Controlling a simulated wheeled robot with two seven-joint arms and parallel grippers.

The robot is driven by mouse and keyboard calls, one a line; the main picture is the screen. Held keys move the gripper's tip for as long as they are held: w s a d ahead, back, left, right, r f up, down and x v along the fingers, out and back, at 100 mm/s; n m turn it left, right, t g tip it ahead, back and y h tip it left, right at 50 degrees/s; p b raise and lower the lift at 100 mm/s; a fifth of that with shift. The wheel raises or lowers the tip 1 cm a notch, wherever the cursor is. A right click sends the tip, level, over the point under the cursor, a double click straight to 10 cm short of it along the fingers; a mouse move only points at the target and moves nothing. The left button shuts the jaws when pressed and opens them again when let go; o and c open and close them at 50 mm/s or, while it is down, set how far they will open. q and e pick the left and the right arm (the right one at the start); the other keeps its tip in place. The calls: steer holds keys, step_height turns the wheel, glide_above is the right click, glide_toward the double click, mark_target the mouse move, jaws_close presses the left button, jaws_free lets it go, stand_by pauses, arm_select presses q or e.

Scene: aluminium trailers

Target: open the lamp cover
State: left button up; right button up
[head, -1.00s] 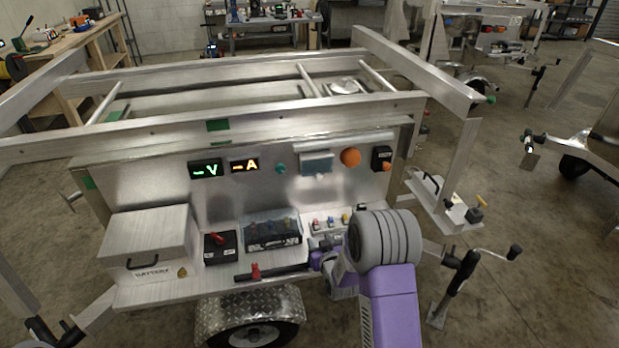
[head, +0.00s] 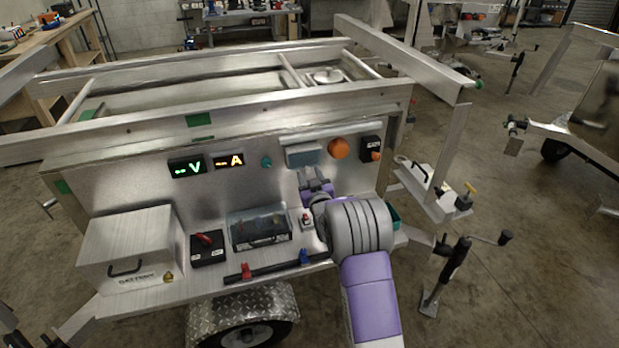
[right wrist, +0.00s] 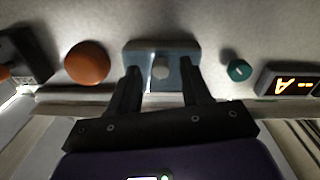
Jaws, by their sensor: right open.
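The blue-grey box-like cover (head: 303,155), which looks like the lamp cover, is on the upper part of the metal panel, left of an orange dome (head: 338,148). My right gripper (head: 314,178) is just below the cover in the head view. In the wrist view its two fingers (right wrist: 160,82) are apart, pointing at the cover, with nothing held between them. Whether the fingertips touch the cover I cannot tell. My left gripper is not in view.
A teal knob (head: 266,162) and lit displays (head: 229,160) are left of the cover. A black switch box (head: 371,149) is to the right. Below, a shelf carries a battery box (head: 130,250), a clear-lidded case (head: 260,228) and red and blue clamps. Frame rails run above the panel.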

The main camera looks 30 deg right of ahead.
jaws_close()
stand_by(0.3)
